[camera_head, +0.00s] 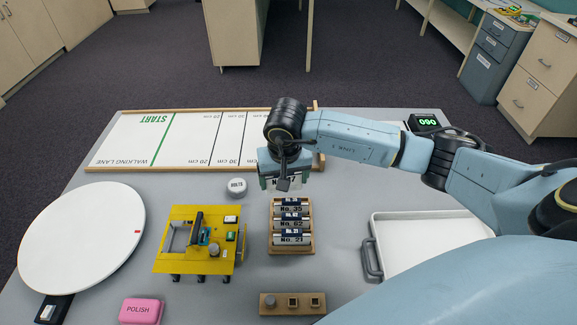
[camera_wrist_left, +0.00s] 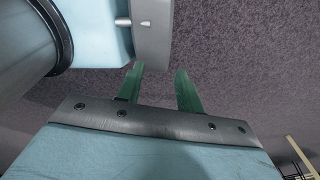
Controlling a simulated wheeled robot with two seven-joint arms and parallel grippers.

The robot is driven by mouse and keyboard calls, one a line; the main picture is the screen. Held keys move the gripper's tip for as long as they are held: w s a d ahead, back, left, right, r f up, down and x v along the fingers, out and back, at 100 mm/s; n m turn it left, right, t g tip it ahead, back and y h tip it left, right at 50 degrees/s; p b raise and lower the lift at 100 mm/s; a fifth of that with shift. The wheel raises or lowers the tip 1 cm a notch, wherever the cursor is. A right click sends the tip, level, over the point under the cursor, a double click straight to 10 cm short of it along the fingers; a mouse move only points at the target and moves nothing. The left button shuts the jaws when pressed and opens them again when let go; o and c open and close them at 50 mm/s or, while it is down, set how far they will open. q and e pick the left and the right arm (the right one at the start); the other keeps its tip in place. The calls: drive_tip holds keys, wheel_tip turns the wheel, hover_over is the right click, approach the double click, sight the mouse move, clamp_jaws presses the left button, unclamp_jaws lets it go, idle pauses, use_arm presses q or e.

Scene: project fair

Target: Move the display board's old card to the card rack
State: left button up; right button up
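My right gripper (camera_head: 284,184) points down just behind the rack. It appears shut on a pale card (camera_head: 296,184) with dark print, largely hidden by the wrist; whether that card touches the rack is unclear. My left gripper (camera_wrist_left: 160,88) is open and empty above carpet, outside the head view. I cannot pick out the display board.
A walking-lane board (camera_head: 120,140) lies behind the rack. A yellow device (camera_head: 195,258), a bolts tin (camera_head: 236,187), a white disc (camera_head: 80,240) and a pink polish block (camera_head: 141,311) stand left. A white tray (camera_head: 430,235) is right; a wooden block (camera_head: 292,310) is in front.

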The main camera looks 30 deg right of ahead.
drive_tip(key=shift+w+d+f+m+b, duration=0.4)
drive_tip(key=shift+d+f+b, duration=0.2)
drive_tip(key=shift+f+b, duration=0.5)
drive_tip(key=shift+w+d+f+m+b, duration=0.35)
drive_tip(key=shift+d+f+b, duration=0.2)
drive_tip(key=shift+f+b, duration=0.5)
drive_tip(key=shift+w+d+f+m+b, duration=0.4)
drive_tip(key=shift+d+f+b, duration=0.3)
drive_tip(key=shift+f, duration=0.7)
drive_tip(key=shift+s+a, duration=0.1)
use_arm(q)
drive_tip(key=a+f, duration=0.4)
drive_tip(key=f, duration=0.2)
drive_tip(key=shift+w+a+f+y, duration=0.15)
drive_tip(key=shift+f+y, duration=0.05)
drive_tip(key=shift+y, duration=0.1)
use_arm(e)
drive_tip(key=shift+s, duration=0.1)
use_arm(q)
drive_tip(key=shift+f+b, duration=0.25)
drive_tip(key=shift+b, duration=0.15)
use_arm(e)
drive_tip(key=shift+a+f, duration=0.1)
drive_tip(key=shift+f, duration=0.15)
use_arm(q)
drive_tip(key=shift+f+b, duration=0.25)
drive_tip(key=shift+b, duration=0.1)
use_arm(e)
drive_tip(key=shift+d+f, duration=0.2)
drive_tip(key=shift+f, duration=0.2)
